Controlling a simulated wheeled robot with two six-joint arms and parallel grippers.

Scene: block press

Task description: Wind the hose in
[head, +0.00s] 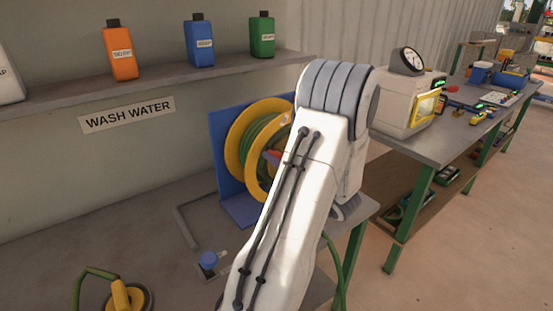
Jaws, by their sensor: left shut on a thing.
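The yellow hose reel (236,145) stands on a blue bracket (220,195) on the bench, with green hose wound on it. More green hose (337,270) hangs past the bench's right edge. My left gripper (273,158) is at the front of the reel, mostly hidden behind my own white arm. A small red part, which looks like the reel's handle (270,154), shows there, and the gripper is shut on it. The exact grip is hidden. My right gripper is not in view.
A blue-knobbed valve (208,260) and a yellow tool with a green hose (122,295) sit on the bench at the front. A shelf (150,86) with several bottles runs above. A second table (440,145) with a gauge machine (405,100) stands at right.

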